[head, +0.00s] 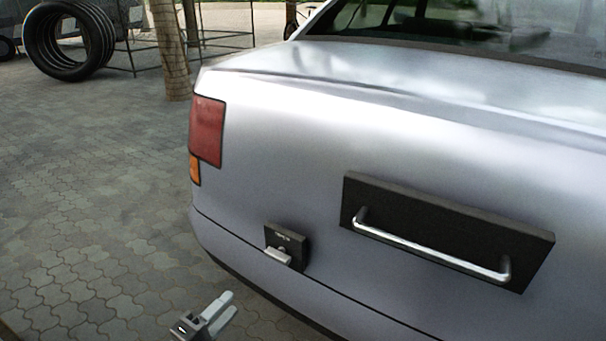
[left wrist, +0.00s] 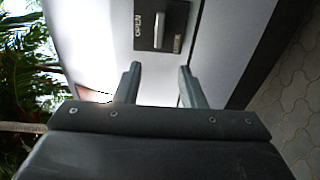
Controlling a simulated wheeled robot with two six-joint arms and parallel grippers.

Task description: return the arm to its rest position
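My left gripper (head: 231,303) is at the bottom of the head view, low and to the left of the silver car's rear. In the left wrist view its two fingers (left wrist: 160,68) stand apart with nothing between them, so it is open. The fingers point towards a small black latch plate (left wrist: 145,38) marked "OPEN" with a light lever. In the head view this latch plate (head: 292,241) sits on the car's rear, with a clear gap to the gripper. My right gripper is not in view.
The silver car (head: 290,130) fills the right side. A black panel with a chrome bar handle (head: 430,247) is on its rear. Paving (head: 90,200) on the left is clear. A palm trunk (head: 170,50) and stacked tires (head: 68,40) stand at the back left.

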